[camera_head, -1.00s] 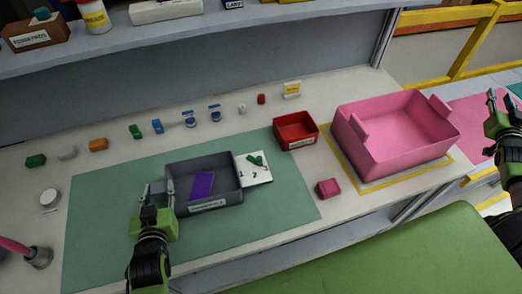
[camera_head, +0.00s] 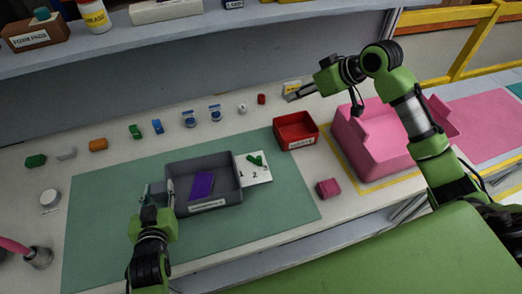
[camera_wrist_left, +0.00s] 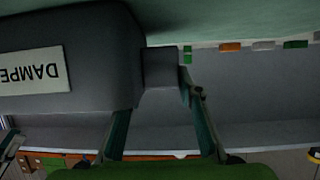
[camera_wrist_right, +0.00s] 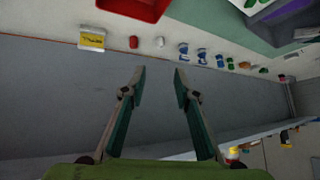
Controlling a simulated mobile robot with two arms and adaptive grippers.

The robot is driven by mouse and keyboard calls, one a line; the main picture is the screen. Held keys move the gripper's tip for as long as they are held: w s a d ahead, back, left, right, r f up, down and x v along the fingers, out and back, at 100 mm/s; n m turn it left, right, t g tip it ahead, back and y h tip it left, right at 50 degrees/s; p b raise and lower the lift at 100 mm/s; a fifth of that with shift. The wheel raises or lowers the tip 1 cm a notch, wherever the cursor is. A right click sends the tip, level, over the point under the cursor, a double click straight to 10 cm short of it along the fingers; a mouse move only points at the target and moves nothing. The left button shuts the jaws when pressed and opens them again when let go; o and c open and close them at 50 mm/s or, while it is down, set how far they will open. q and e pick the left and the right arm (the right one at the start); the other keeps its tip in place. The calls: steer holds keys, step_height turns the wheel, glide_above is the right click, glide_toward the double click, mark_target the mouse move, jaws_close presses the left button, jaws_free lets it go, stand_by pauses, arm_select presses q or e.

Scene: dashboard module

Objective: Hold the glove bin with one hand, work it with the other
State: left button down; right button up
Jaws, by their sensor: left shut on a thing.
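The grey glove bin (camera_head: 209,208) stands on the green mat, with a purple flat piece (camera_head: 201,185) inside. A label starting "DAMPE" shows on its wall in the left wrist view (camera_wrist_left: 30,71). My left gripper (camera_head: 158,189) is shut on a small grey tab (camera_wrist_left: 160,68) at the bin's left end. My right gripper (camera_head: 291,95) is open and empty at the back of the table, well away from the bin. Its two fingers stand apart in the right wrist view (camera_wrist_right: 160,75).
A white card with green pieces (camera_head: 256,168) lies right of the bin. A red bin (camera_head: 296,131), a pink block (camera_head: 328,188) and a large pink bin (camera_head: 365,145) stand further right. Several small parts line the back. A shelf (camera_head: 200,35) overhangs the rear.

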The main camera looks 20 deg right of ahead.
steer(key=s+a+n+g, duration=0.5)
steer(key=s+a+n, duration=0.3)
steer(key=s+a, duration=0.3)
steer(key=shift+m+h, duration=0.3)
steer(key=shift+h, duration=0.1)
steer(key=x, duration=1.1)
steer(key=shift+w+d+f, duration=0.1)
steer(key=shift+w+d, duration=0.05)
steer(key=shift+d, duration=0.05)
jaws_close()
